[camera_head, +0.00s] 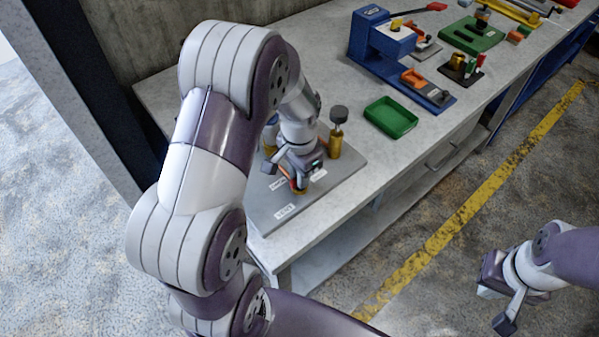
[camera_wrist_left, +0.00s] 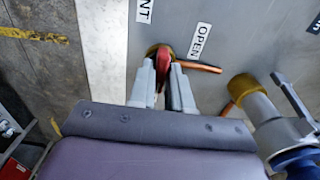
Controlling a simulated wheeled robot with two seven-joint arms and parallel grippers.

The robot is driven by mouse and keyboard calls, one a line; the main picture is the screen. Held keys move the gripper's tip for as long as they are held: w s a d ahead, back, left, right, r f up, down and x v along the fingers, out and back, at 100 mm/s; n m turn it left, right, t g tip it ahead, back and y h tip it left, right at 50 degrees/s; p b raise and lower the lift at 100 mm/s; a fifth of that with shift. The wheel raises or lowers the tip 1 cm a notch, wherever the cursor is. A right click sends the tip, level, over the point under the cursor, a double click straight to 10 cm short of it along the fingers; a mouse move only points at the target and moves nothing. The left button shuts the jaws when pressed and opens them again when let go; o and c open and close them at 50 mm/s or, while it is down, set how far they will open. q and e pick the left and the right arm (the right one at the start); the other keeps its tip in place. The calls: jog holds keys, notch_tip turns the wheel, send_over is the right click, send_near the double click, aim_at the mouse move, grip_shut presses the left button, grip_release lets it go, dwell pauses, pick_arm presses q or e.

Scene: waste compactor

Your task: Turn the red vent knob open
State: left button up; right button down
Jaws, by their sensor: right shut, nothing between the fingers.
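The red vent knob (camera_wrist_left: 163,60) stands on a brass base on the grey panel, between the VENT and OPEN labels (camera_wrist_left: 200,41) in the left wrist view. The two fingers of my left gripper (camera_wrist_left: 164,72) lie along both sides of the knob and appear closed on it. A copper-coloured strip (camera_wrist_left: 198,67) points out from beside the knob under the OPEN label. In the head view my left gripper (camera_head: 297,180) reaches down to the panel and mostly hides the knob. My right gripper (camera_head: 487,287) is shut and empty above the floor at the lower right.
A brass post with a dark knob (camera_head: 336,132) stands close behind my left gripper on the grey panel (camera_head: 345,172). A green tray (camera_head: 391,118) and a blue press (camera_head: 385,45) stand further along the bench. A yellow line (camera_head: 455,220) runs along the floor.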

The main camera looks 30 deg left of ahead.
pick_arm(q)
grip_shut()
jog(key=shift+r+n+p, duration=0.15)
jog(key=shift+n+p, duration=0.5)
jog(key=shift+n, duration=0.35)
jog(key=n+p, duration=0.3)
jog(key=n, duration=0.3)
jog(key=n+p, duration=0.1)
jog(key=n, duration=0.4)
jog(key=shift+n+p, duration=0.4)
jog(key=shift+w+n+p, duration=0.1)
jog(key=shift+n+p, duration=0.45)
jog(key=shift+n, duration=1.55)
